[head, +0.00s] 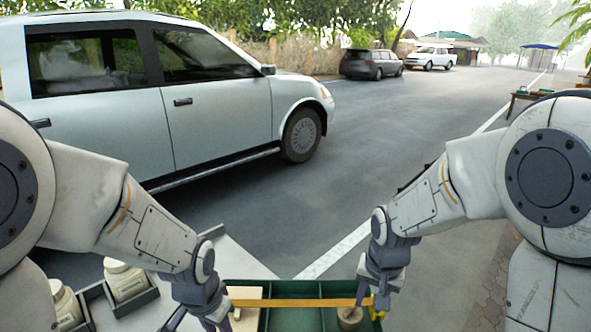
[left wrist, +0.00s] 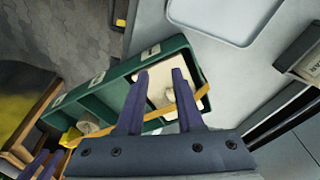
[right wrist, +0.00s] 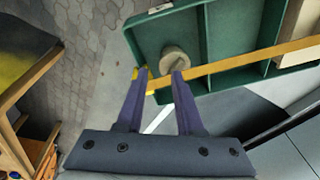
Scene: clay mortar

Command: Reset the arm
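Both my arms reach down over a green tray (head: 297,290) with compartments. My left gripper (head: 212,322) is over its left end. In the left wrist view its purple fingers (left wrist: 161,72) are apart, with a pale block (left wrist: 158,92) in a compartment beyond them. My right gripper (head: 376,298) is over the tray's right end. In the right wrist view its fingers (right wrist: 163,70) are apart, with a round beige clay piece (right wrist: 175,58) just beyond the tips. Neither gripper visibly holds anything. The fingertips are partly hidden in the head view.
A yellow bar (head: 290,302) spans the tray near both grippers. Pale jars (head: 126,280) stand in a grey holder at the left. A white car (head: 170,90) is parked beyond. A wooden stand (right wrist: 22,90) is near the right gripper.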

